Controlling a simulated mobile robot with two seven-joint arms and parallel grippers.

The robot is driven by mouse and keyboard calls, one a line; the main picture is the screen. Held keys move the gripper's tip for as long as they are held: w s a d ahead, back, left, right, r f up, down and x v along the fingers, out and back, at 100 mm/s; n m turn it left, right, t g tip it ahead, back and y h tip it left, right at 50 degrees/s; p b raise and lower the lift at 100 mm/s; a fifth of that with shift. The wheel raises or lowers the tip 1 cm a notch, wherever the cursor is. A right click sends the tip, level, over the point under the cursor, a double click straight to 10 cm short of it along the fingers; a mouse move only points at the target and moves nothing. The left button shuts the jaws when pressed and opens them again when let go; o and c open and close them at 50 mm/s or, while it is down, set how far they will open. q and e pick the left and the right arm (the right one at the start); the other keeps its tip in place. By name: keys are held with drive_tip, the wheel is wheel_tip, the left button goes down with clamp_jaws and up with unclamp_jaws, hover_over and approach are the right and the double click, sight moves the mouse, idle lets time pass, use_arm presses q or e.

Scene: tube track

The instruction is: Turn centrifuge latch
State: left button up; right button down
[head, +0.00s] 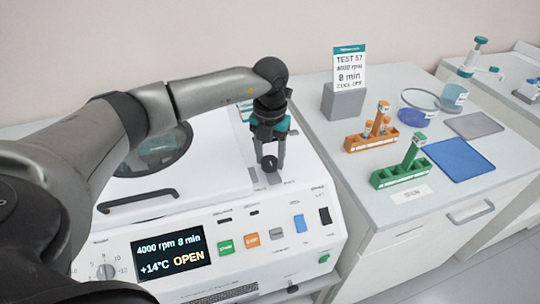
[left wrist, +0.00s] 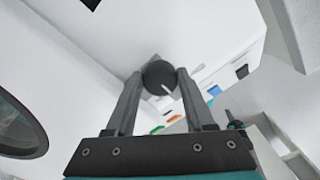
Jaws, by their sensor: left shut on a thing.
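The white centrifuge (head: 215,195) has its lid down, with a round window (head: 155,150) and a dark handle (head: 138,201). Its display (head: 167,252) reads 4000 rpm, 8 min, +14°C and OPEN. The latch is a dark round knob (head: 269,163) on the top, right of the lid. My left gripper (head: 268,160) points down over it and is shut on it. In the left wrist view the knob (left wrist: 159,75) sits between the two fingertips, with a light line on its face. My right gripper is not in view.
Right of the centrifuge, a counter (head: 352,185) holds an orange rack (head: 370,142), a green rack (head: 400,174), a blue mat (head: 458,160) and a grey block (head: 343,102). A card (head: 349,70) reads TEST 57, 4000 rpm, 8 min. Buttons (head: 251,240) line the centrifuge's front panel.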

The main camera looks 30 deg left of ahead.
use_arm(q)
clamp_jaws()
drive_tip(key=shift+m, duration=0.3)
drive_tip(key=m, duration=0.3)
drive_tip(key=m+b, duration=0.1)
drive_tip(key=m, duration=0.4)
drive_tip(key=shift+d, duration=0.1)
drive_tip(key=m+b, duration=0.1)
drive_tip(key=m, duration=0.8)
drive_tip(key=shift+s+d+b, duration=0.1)
drive_tip(key=shift+b, duration=0.25)
drive_tip(key=shift+r+m, duration=0.1)
drive_tip(key=shift+m, duration=0.2)
